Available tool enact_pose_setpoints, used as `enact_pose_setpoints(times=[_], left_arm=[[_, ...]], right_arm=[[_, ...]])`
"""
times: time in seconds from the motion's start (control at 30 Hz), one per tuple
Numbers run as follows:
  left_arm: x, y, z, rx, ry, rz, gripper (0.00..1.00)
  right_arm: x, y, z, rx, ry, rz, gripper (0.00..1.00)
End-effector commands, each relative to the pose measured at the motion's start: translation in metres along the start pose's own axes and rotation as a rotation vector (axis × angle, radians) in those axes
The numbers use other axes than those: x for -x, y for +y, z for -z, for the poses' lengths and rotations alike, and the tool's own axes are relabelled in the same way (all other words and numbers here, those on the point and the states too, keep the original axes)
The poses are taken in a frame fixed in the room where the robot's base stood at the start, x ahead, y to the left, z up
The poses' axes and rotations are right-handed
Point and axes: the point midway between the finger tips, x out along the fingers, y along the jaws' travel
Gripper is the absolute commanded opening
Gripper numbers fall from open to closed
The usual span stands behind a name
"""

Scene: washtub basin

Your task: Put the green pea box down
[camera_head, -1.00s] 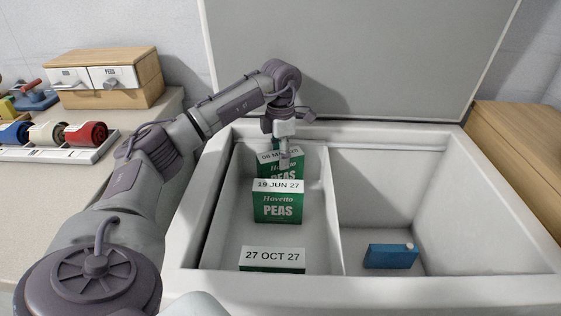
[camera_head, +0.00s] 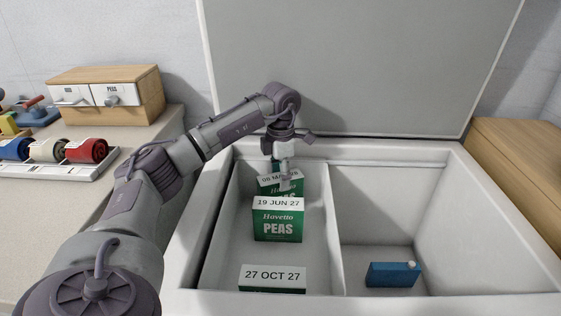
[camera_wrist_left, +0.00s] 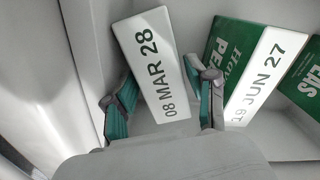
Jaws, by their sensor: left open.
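Three green pea boxes with white dated tops are in the left compartment of the white basin (camera_head: 183,262). The rear box, dated 08 MAR 28 (camera_head: 268,182), is partly hidden by my left gripper and sits slightly turned. In the left wrist view its white top (camera_wrist_left: 152,62) lies between the two teal-padded fingers. My left gripper (camera_wrist_left: 162,108) is open around it, with a gap visible at the left finger. The middle box, 19 JUN 27 (camera_head: 278,228), stands just in front, and it also shows right of the gripper (camera_wrist_left: 262,75). The front box is 27 OCT 27 (camera_head: 272,275).
A divider (camera_head: 330,228) separates the compartments. A blue carton (camera_head: 393,275) lies in the otherwise empty right one. The raised lid (camera_head: 350,70) stands behind. A counter at left holds a drawer box (camera_head: 140,95) and a tray of coloured rolls (camera_head: 85,150).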

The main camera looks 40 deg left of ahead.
Motion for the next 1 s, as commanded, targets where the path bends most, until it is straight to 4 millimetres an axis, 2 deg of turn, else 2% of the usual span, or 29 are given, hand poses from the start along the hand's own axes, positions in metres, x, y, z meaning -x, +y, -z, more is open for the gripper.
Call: enact_pose_setpoints(times=[0.3, 0.5, 0.7, 1.0], left_arm=[[0.068, 0.0, -0.001, -0.001, -0.005, -0.001, 0.57], [0.102, 0.0, -0.001, 0.0, -0.002, -0.001, 0.57], [0.116, 0.0, 0.0, 0.0, 0.0, 0.0, 0.57], [0.116, 0.0, 0.0, 0.0, 0.0, 0.0, 0.57]], right_arm=[[-0.044, -0.003, -0.018, 0.005, -0.033, 0.005, 0.71], [-0.067, -0.004, -0.032, 0.007, -0.047, 0.007, 0.71], [-0.08, -0.005, -0.04, 0.009, -0.053, 0.008, 0.71], [-0.082, -0.005, -0.041, 0.009, -0.052, 0.008, 0.71]])
